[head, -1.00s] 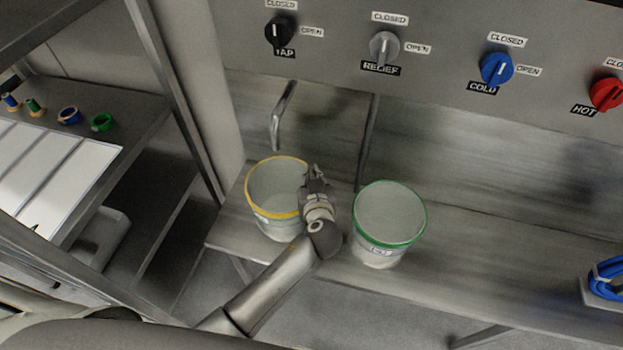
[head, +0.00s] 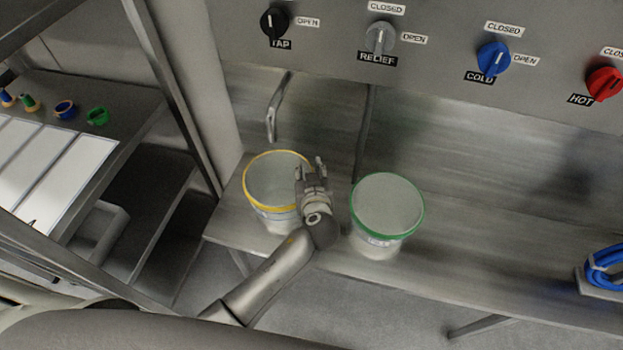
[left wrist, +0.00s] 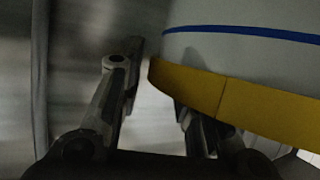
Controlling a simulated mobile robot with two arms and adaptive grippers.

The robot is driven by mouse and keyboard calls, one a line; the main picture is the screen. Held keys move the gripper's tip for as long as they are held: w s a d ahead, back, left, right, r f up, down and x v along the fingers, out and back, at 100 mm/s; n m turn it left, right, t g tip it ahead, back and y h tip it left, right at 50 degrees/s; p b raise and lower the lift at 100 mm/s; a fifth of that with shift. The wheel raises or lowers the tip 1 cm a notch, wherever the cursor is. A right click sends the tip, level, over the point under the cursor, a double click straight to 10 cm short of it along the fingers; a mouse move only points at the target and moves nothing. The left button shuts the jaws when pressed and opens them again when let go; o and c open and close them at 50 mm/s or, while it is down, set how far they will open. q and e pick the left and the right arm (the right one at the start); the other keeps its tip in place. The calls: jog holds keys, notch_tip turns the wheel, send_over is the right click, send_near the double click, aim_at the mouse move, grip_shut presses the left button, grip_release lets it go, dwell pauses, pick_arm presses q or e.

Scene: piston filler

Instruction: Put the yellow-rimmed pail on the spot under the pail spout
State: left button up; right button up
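The yellow-rimmed pail (head: 258,208) stands upright on the bench at the left of the head view, with its rim below and just in front of the end of the pail spout (head: 273,113). My left gripper (head: 310,170) is at the right side of this pail's rim. Its two fingers are apart. In the left wrist view, the yellow rim (left wrist: 225,98) overlaps the right finger, and a gap shows between the rim and the left finger of the gripper (left wrist: 160,85). The spot under the pail is hidden. My right gripper is not in view.
A green-rimmed pail (head: 387,240) stands on the bench (head: 480,270) close to the right of my left gripper. Blue hose (head: 604,265) sits at the far right. A panel with several knobs (head: 440,40) is behind.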

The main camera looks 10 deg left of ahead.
pick_arm(q)
jog(key=b+v, duration=0.1)
jog(key=v, duration=1.1)
